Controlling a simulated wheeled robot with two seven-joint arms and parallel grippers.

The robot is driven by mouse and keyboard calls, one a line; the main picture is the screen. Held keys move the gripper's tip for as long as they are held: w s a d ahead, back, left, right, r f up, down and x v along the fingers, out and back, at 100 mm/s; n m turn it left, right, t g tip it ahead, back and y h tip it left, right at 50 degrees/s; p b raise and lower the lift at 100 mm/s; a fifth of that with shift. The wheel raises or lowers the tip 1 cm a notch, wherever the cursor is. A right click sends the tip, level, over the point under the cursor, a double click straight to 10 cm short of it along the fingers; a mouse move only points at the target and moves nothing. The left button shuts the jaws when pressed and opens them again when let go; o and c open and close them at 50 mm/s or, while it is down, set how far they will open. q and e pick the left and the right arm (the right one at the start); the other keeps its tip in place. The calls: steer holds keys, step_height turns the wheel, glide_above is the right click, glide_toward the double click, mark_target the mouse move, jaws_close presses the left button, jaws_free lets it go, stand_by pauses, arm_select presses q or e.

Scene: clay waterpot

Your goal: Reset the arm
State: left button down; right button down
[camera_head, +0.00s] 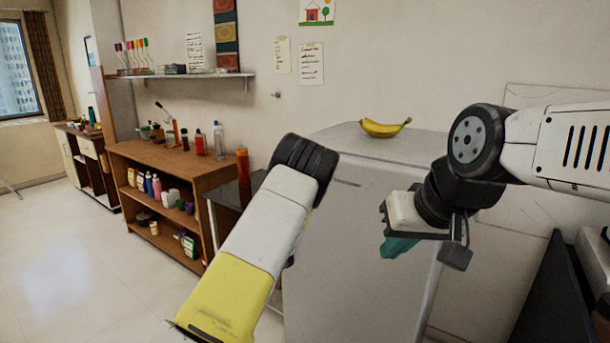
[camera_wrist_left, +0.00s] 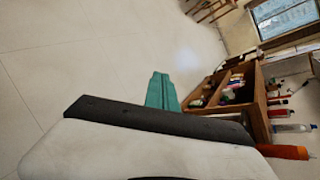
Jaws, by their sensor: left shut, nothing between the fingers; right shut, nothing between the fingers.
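My right arm (camera_head: 570,150) reaches in from the right in the head view. Its gripper (camera_head: 397,247) has teal fingers that are together and empty, hanging in front of the white cabinet. My left arm (camera_head: 255,235) rises from the bottom in the head view, yellow and white with a black joint at the top; its gripper is hidden there. In the left wrist view my left gripper (camera_wrist_left: 161,91) shows its teal fingers closed together with nothing between them, over the pale floor. No clay waterpot shows in either view.
A white fridge-like cabinet (camera_head: 350,290) with a banana (camera_head: 385,128) on top stands close behind both arms. A wooden shelf unit (camera_head: 160,162) with bottles stands to the left. A dark-sided counter (camera_head: 560,290) is at the lower right. The floor (camera_head: 90,270) at left is clear.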

arm_select(q)
steer(key=s+d+r+n+t+h, duration=0.1)
steer(key=s+d+r+n+h, duration=0.3)
steer(key=s+r, duration=0.6)
steer(key=s+d+r+n+t+h, duration=0.1)
steer(key=s+d+r+n+h, duration=0.3)
steer(key=s+r, duration=0.6)
steer(key=s+d+r+n+t+h, duration=0.1)
steer(key=s+d+r+n+h, duration=0.3)
steer(key=s+r, duration=0.6)
steer(key=shift+d+r+h, duration=0.5)
steer(key=shift+r+h, duration=0.15)
steer(key=shift+h, duration=0.15)
steer(key=shift+s, duration=0.1)
